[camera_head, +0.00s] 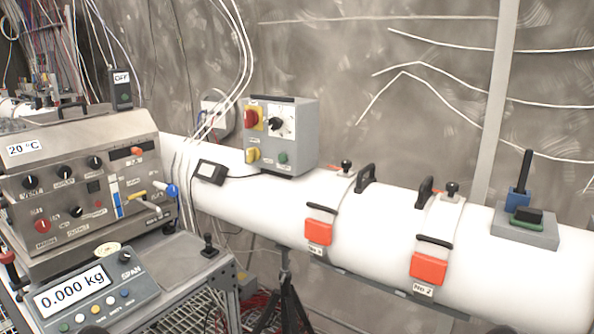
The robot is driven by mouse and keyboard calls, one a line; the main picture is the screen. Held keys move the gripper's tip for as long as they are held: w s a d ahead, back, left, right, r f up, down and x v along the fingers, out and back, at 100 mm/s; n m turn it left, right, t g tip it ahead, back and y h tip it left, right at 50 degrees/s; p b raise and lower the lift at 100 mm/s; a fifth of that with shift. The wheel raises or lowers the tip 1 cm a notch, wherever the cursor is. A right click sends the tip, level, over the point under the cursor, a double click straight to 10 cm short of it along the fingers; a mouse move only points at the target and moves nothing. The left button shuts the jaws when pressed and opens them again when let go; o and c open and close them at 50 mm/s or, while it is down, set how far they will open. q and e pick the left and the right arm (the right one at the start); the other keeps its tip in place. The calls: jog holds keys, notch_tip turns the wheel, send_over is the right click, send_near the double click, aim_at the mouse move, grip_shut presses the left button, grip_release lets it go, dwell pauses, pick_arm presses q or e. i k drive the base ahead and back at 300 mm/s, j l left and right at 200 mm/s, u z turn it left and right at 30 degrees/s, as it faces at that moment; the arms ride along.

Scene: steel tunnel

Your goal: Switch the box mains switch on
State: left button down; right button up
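A grey control box (283,136) stands upright on the white pipe, a little left of the picture's middle. Its front carries a red knob on a yellow plate (252,117) at the upper left, which looks like a mains switch. Beside that is a black knob on a white dial (277,123). Below are a yellow knob (253,155) and a green button (283,157). The knob's exact position is too small to read.
The white pipe (376,221) runs across the picture, with red-latched clamps (430,269) and black handles. A metal instrument panel (84,190) and a scale (93,291) reading 0.000 kg stand at left. A small black box (121,92) reads OFF. Loose cables hang behind.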

aim_at(43, 225)
jog(key=u, duration=1.3)
